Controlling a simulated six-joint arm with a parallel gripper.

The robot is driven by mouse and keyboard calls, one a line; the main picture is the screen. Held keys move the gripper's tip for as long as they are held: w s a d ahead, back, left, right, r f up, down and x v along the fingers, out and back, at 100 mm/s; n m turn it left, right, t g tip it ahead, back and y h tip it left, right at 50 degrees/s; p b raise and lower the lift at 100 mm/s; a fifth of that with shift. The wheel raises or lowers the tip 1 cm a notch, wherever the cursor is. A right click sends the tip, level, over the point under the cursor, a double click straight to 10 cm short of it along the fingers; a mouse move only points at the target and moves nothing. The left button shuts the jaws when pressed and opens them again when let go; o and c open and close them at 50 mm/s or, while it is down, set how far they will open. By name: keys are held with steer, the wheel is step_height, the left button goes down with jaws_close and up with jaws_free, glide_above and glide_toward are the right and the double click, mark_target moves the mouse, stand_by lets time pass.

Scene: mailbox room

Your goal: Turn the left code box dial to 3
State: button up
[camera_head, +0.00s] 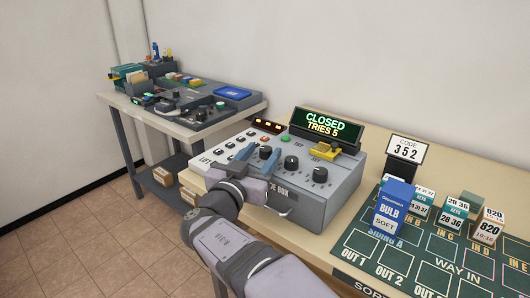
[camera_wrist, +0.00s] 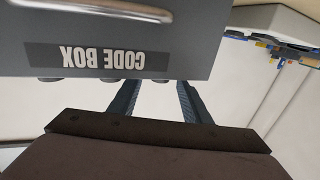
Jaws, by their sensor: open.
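The grey code box (camera_head: 330,198) sits on the table, and its display (camera_head: 325,125) reads CLOSED, TRIES 5. Its middle dial (camera_head: 291,162) and right dial (camera_head: 320,175) are dark knobs on the sloped top. The left dial (camera_head: 265,151) is mostly hidden by a finger; I cannot read its setting. My gripper (camera_head: 255,156) is open and empty, its fingers over the left part of the top. In the wrist view the box is upside down, and the end dial (camera_wrist: 161,80) appears between my fingers (camera_wrist: 157,84); contact cannot be told.
A code card (camera_head: 405,149) reads 352. A yellow latch-like part (camera_head: 325,151) sits under the display. Labelled boxes, including a blue bulb box (camera_head: 393,205), stand on the green sorting mat (camera_head: 435,275) at right. Another table with equipment (camera_head: 190,100) stands back left.

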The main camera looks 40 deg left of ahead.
mark_target(263, 152)
steer(key=shift+b+v, duration=0.45)
steer(key=shift+v, duration=1.8)
steer(key=shift+r, duration=0.1)
